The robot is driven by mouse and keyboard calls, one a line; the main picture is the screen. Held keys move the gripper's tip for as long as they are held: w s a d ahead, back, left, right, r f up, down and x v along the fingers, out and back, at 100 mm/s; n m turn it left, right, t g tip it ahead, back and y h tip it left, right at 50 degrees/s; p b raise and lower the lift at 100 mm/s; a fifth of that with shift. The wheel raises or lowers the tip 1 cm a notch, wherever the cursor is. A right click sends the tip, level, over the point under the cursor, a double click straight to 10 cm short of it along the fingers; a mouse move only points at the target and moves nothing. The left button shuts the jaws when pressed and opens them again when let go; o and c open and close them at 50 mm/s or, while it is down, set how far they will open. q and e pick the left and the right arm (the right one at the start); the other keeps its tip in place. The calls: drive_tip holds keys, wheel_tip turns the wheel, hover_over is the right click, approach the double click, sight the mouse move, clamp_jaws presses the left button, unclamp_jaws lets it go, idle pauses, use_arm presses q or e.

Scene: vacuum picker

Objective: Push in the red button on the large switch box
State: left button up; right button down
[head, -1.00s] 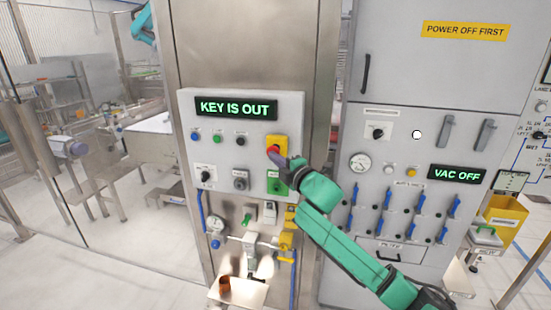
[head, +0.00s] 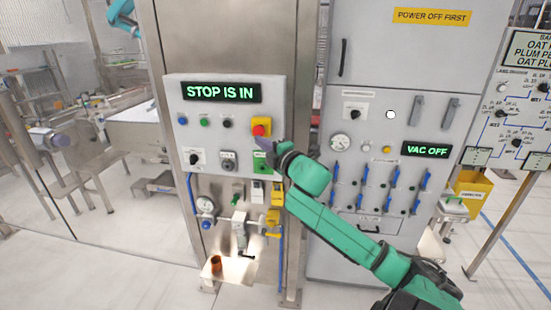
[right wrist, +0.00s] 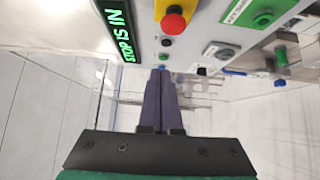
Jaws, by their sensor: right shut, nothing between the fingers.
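The large switch box (head: 222,95) is a light grey panel on a steel cabinet. Its green display (head: 222,92) reads "STOP IS IN", and it also shows in the right wrist view (right wrist: 121,35). The red button (head: 260,130) sits on a yellow block at the box's right side; it also shows in the right wrist view (right wrist: 174,20). My right gripper (head: 262,143) is shut and empty, with its dark fingertips just below the button. In the right wrist view the closed fingers (right wrist: 160,76) appear apart from the button. My left gripper is not in view.
A green key switch block (head: 263,162) and a black knob (head: 194,157) are lower on the box. Valves, a gauge (head: 206,206) and a small shelf (head: 230,268) are below. A grey cabinet with a "VAC OFF" display (head: 427,150) stands to the right.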

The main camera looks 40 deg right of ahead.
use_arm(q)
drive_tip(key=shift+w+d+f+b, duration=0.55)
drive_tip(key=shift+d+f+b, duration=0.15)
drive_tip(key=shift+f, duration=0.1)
use_arm(e)
drive_tip(key=s+f, duration=0.1)
drive_tip(key=s, duration=0.5)
